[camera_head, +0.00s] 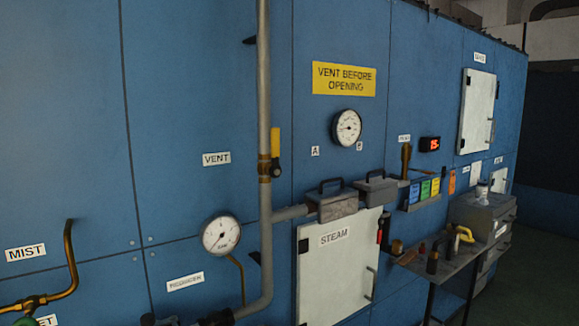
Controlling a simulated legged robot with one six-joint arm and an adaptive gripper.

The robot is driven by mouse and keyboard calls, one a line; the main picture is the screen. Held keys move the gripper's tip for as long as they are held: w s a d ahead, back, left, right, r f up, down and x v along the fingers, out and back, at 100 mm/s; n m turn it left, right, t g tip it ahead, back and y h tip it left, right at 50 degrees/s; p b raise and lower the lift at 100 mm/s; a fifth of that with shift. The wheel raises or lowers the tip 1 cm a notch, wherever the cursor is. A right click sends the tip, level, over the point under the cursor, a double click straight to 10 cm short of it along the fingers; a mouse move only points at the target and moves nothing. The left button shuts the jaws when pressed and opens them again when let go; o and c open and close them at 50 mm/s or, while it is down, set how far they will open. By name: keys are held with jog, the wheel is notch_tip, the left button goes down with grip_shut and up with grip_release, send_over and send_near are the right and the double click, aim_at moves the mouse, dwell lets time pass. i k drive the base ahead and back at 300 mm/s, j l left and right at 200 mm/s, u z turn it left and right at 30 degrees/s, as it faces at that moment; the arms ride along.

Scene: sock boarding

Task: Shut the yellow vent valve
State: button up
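The yellow vent valve handle (275,145) is on the tall grey vertical pipe, right of the VENT label (216,159). The handle stands upright, parallel to the pipe and just right of it. A brass valve body (264,169) sits on the pipe at the handle's lower end. Nothing covers the valve. I cannot make out my gripper in this view, and nothing is touching the handle.
The grey pipe (264,60) bends left near the bottom, with a side branch to the right. A dial gauge (221,235) sits left of it. The steam door (335,272), a shelf (440,265) with fittings and grey boxes stand to the right.

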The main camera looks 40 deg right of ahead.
aim_at(275, 171)
jog(key=z, duration=1.1)
